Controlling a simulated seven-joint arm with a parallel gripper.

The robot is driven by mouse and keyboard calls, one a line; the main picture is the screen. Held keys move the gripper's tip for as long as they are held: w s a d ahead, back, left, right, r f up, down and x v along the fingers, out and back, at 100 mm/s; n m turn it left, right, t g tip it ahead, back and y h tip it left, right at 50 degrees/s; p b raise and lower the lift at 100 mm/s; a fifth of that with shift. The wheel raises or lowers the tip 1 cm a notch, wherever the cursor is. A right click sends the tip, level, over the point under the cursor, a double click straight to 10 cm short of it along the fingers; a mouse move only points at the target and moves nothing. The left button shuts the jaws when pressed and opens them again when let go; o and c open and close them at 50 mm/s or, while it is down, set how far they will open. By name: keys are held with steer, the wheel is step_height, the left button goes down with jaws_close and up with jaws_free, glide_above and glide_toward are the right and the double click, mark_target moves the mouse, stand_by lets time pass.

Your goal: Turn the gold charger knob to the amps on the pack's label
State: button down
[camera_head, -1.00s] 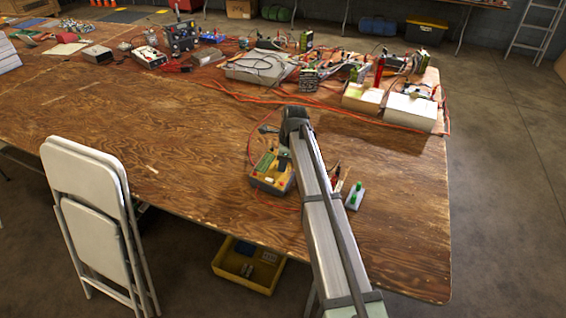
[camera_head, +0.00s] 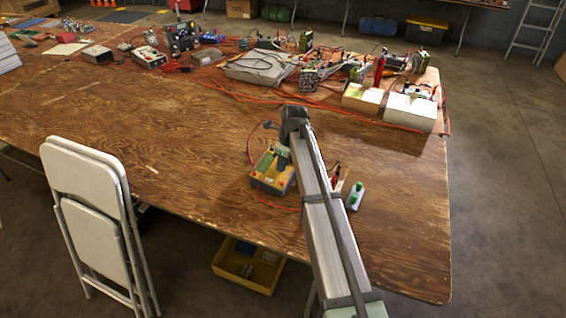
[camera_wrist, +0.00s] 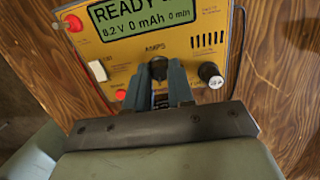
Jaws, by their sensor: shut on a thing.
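The gold-faced charger (camera_head: 262,184) sits on the table below the end of my arm. In the wrist view its gold panel (camera_wrist: 190,44) fills the upper middle. Its green display (camera_wrist: 140,18) reads "READY", "8.2 V 0 mAh 0 min". My gripper (camera_wrist: 160,80) is shut on the dark knob (camera_wrist: 158,66) just under the word AMPS. The fingers cover most of the knob, so its pointer and scale cannot be read. The pack's label is not readable in either view.
A black knob (camera_wrist: 211,75) with a white mark sits right of my fingers, and a white switch (camera_wrist: 97,71) to the left. In the head view a small white and green thing (camera_head: 355,196) lies right of my arm. Cluttered equipment stands farther back.

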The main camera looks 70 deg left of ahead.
mark_target(289, 172)
steer(key=c, duration=1)
jaws_free()
steer(key=shift+r, duration=0.1)
steer(key=r, duration=0.4)
steer(key=w+d+r, duration=0.1)
steer(key=r, duration=0.8)
steer(key=shift+w+d+r, duration=0.2)
steer(key=shift+w+d, duration=0.15)
steer(key=shift+d, duration=0.05)
